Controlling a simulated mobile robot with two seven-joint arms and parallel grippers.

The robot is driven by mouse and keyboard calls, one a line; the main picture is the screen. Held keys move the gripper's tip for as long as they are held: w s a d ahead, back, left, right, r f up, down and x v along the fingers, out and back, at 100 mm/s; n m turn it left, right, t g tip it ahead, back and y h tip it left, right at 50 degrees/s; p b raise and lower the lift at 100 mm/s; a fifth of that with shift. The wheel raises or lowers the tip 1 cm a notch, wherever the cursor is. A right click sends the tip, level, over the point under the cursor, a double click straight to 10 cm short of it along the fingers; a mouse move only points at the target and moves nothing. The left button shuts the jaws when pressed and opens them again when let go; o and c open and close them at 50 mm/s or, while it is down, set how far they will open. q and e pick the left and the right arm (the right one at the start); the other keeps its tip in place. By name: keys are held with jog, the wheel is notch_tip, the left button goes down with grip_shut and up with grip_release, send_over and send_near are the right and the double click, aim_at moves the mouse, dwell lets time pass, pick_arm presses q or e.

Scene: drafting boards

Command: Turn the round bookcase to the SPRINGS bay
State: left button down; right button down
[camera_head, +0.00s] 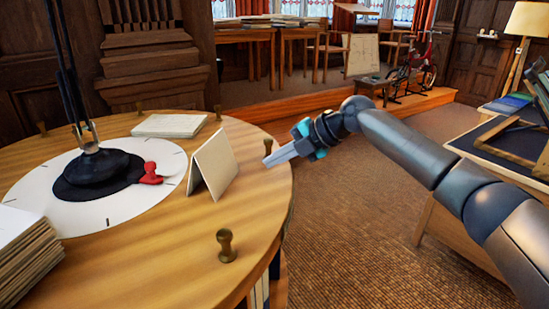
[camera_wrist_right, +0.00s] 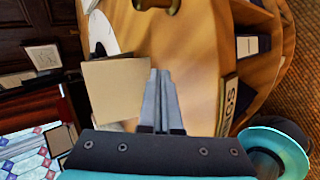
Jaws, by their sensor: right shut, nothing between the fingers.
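The round bookcase (camera_head: 150,255) fills the left of the head view, its wooden top set with several brass knobs (camera_head: 227,245). Its curved side with book bays shows in the right wrist view (camera_wrist_right: 265,15). A label plate (camera_wrist_right: 230,98) there shows letters that look like "NGS", turned over; the rest is hidden. A white dial (camera_head: 120,215) with tick marks and a red pointer (camera_head: 151,174) lies on the top. My right gripper (camera_head: 268,162) is shut and empty at the top's right rim, close to a brass knob (camera_head: 267,146); I cannot tell if they touch. My left gripper is not in view.
A folded card (camera_head: 214,162) stands near the right rim, with papers (camera_head: 169,125) behind it. A black lamp base (camera_head: 95,166) stands on the dial; a paper stack (camera_head: 25,255) is front left. A desk (camera_head: 440,220) stands right; carpet between is clear.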

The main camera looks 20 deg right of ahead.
notch_tip(320, 180, up, 8)
jog(key=p, duration=0.5)
jog(key=shift+f, duration=0.25)
